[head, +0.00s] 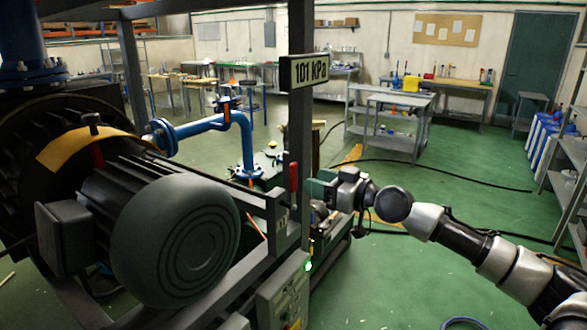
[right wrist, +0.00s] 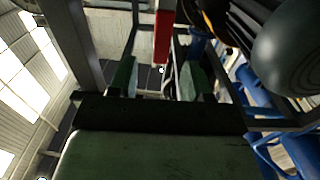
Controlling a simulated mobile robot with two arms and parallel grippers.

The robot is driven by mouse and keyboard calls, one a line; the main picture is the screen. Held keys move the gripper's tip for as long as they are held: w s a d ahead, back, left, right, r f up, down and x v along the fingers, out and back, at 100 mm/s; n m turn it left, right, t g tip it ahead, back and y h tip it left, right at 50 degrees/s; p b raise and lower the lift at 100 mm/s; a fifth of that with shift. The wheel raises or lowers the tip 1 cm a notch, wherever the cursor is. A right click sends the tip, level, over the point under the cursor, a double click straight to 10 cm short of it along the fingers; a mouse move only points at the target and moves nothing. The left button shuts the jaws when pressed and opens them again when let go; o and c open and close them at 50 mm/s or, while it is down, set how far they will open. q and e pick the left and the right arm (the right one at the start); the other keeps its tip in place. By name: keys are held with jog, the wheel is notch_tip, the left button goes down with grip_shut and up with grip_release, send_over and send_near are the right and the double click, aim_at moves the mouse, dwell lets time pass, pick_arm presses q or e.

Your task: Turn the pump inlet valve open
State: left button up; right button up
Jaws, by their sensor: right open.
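A red lever handle (head: 293,177) stands upright at the grey post above the pump frame, and I take it for the pump inlet valve's handle. It also shows in the right wrist view (right wrist: 163,35), at the top middle. My right gripper (head: 314,190) is just right of the handle in the head view. In the right wrist view its two fingers (right wrist: 157,80) are spread apart, with the red handle showing in line with the gap. I see no clear contact. The valve body is mostly hidden by the post and gripper. My left gripper is not in view.
A large dark motor (head: 185,240) and blue piping (head: 205,125) fill the left. A control box (head: 283,297) with a lit green lamp is below. Green floor (head: 410,270) is open at right.

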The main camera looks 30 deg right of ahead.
aim_at(296, 176)
jog(key=p+x, duration=0.2)
jog(key=x, duration=0.1)
jog(key=p+x, duration=0.1)
jog(key=x, duration=0.2)
jog(key=shift+r+p, duration=0.2)
jog(key=shift+p, duration=0.2)
jog(key=shift+w+a+f, duration=0.15)
jog(key=shift+w+a, duration=0.1)
jog(key=shift+w, duration=0.1)
grip_shut()
